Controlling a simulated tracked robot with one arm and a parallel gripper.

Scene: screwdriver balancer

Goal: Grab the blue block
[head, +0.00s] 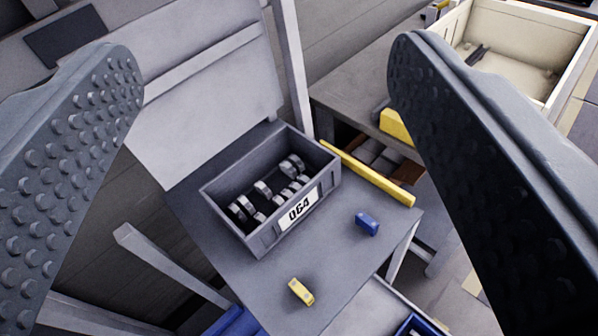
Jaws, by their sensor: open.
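The blue block (367,223) lies on the grey tabletop (335,255), to the right of a grey bin and near the table's right edge. My gripper (265,85) is open, with one studded finger at each side of the view. Nothing is between the fingers at their tips. The blue block is below and beyond the fingertips, apart from both, and shows in full.
The grey bin (262,243), labelled 064, holds several metal rings. A yellow block (301,291) lies nearer. A yellow bar (368,172) runs along the table's edge behind the blue block. A cream tray (515,92) stands on another table at upper right.

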